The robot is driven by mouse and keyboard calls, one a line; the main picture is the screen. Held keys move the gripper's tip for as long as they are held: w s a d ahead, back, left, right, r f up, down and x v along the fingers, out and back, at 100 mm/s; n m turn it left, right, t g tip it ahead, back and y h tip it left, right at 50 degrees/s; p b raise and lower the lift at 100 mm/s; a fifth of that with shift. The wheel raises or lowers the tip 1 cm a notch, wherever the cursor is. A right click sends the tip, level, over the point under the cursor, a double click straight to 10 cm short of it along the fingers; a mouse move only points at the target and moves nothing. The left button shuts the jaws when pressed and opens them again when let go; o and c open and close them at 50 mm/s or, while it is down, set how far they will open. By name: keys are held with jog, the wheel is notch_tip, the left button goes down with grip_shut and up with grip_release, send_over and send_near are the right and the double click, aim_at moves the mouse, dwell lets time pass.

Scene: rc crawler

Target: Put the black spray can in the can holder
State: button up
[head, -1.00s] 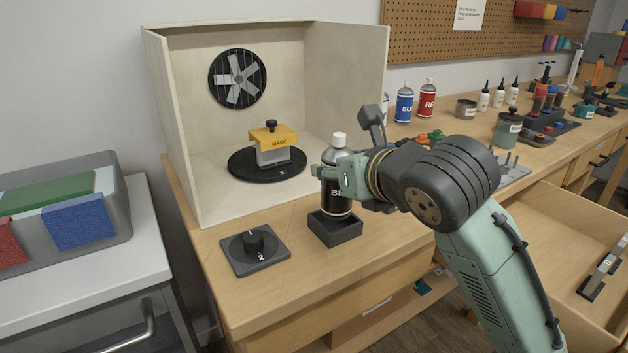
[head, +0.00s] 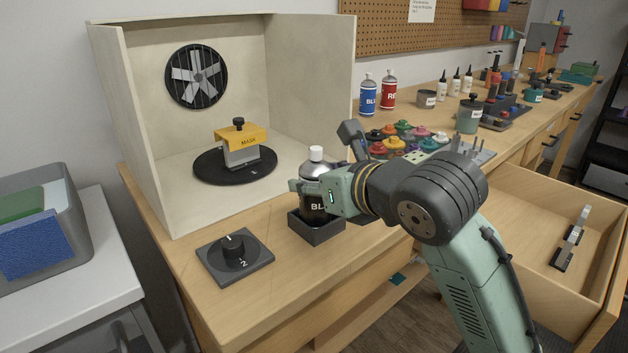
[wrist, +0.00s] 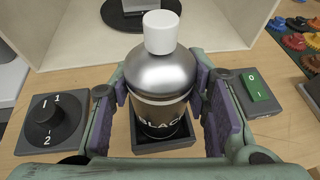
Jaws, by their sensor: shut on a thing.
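The black spray can (head: 314,207) has a white cap, a silver shoulder and a black label. It stands upright with its lower end inside the square dark can holder (head: 318,233) on the bench. My gripper (head: 318,189) is shut on the can around its upper body. In the wrist view the can (wrist: 160,80) sits between my purple finger pads, and the holder (wrist: 165,146) shows around its base. The can's bottom is hidden by the holder walls, so I cannot tell whether it touches the floor of the holder.
A dial switch (head: 234,258) lies left of the holder. Behind is a spray booth (head: 310,80) with a yellow mask fixture (head: 241,137) on a black turntable. Blue (head: 369,97) and red (head: 388,91) cans and colored caps stand behind my arm. An open drawer (head: 540,225) is at right.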

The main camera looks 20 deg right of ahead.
jog(key=shift+f, duration=0.2)
jog(key=o, duration=1.3)
jog(key=shift+r, duration=0.1)
jog(key=shift+r, duration=0.15)
jog(key=b+v, duration=0.2)
jog(key=v, duration=1)
